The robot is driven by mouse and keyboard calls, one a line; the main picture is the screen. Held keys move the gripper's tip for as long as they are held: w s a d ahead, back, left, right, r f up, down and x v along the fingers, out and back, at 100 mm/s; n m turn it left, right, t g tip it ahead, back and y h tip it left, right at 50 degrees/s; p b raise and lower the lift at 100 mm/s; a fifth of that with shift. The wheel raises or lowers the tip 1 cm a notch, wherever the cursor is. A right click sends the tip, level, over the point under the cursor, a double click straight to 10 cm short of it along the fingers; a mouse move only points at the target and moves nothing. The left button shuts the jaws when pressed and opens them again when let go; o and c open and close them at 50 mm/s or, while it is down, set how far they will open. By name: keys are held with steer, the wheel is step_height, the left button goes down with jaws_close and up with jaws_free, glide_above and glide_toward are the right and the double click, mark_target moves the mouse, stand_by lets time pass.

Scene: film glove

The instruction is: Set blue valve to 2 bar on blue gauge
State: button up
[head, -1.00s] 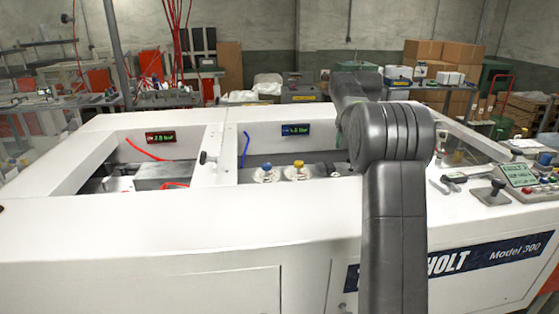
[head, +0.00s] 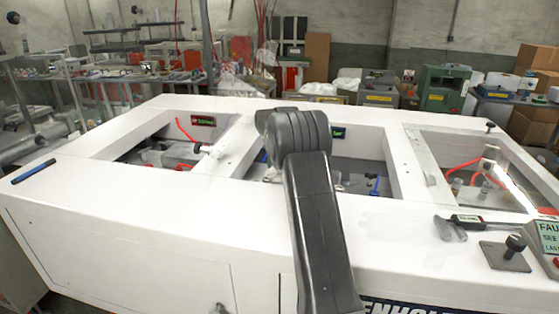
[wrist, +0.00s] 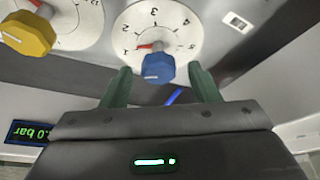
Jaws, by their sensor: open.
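The blue valve (wrist: 158,66) is a knob on a white dial (wrist: 180,35) marked 1 to 5 in the wrist view. A red pointer beside it points toward the 1. My gripper (wrist: 160,74) is open, its two green fingers on either side of the knob's near end; I cannot tell whether they touch it. The blue gauge (wrist: 28,132) shows upside down at the left edge of the wrist view; it ends in ".0 bar" and its first digit is unclear. In the head view, my arm hides the valve and most of the blue gauge (head: 339,132).
A yellow valve (wrist: 27,33) on its own dial is left of the blue one. In the head view, white frame walls (head: 405,165) divide the machine's open compartments. A red gauge (head: 202,121) is in the left compartment. A joystick (head: 512,245) stands at the right.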

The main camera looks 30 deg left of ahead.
steer(key=c, duration=1)
steer(key=shift+o, duration=0.2)
steer(key=shift+m, duration=0.4)
steer(key=m, duration=0.2)
steer(key=m+t+h, duration=0.1)
steer(key=m, duration=0.1)
steer(key=shift+a+m+h+b, duration=0.15)
steer(key=shift+m+h+b, duration=0.15)
steer(key=m+h, duration=0.2)
steer(key=m, duration=0.2)
steer(key=shift+a+m, duration=0.1)
steer(key=shift+m, duration=0.3)
